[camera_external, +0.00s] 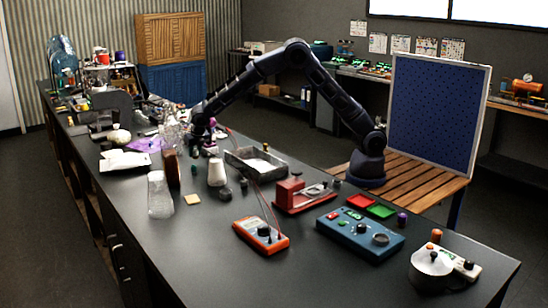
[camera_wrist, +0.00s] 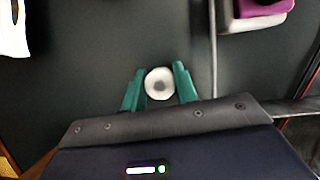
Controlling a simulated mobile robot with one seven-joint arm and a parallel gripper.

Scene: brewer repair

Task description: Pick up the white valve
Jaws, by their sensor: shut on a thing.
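The white valve (camera_wrist: 159,83) shows from its end in the wrist view as a round white piece with a darker centre. My gripper (camera_wrist: 160,82) has its two green fingers on either side of it, shut on it. In the external view my gripper (camera_external: 201,136) is low over the far middle part of the black table, at the end of my bent arm. The valve cannot be made out there among the small items and glassware. I cannot tell whether the valve still touches the table.
A purple and pale object (camera_wrist: 255,10) lies at the upper right of the wrist view, and a white item (camera_wrist: 14,28) at the upper left. An orange multimeter (camera_external: 261,237) is farther front.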

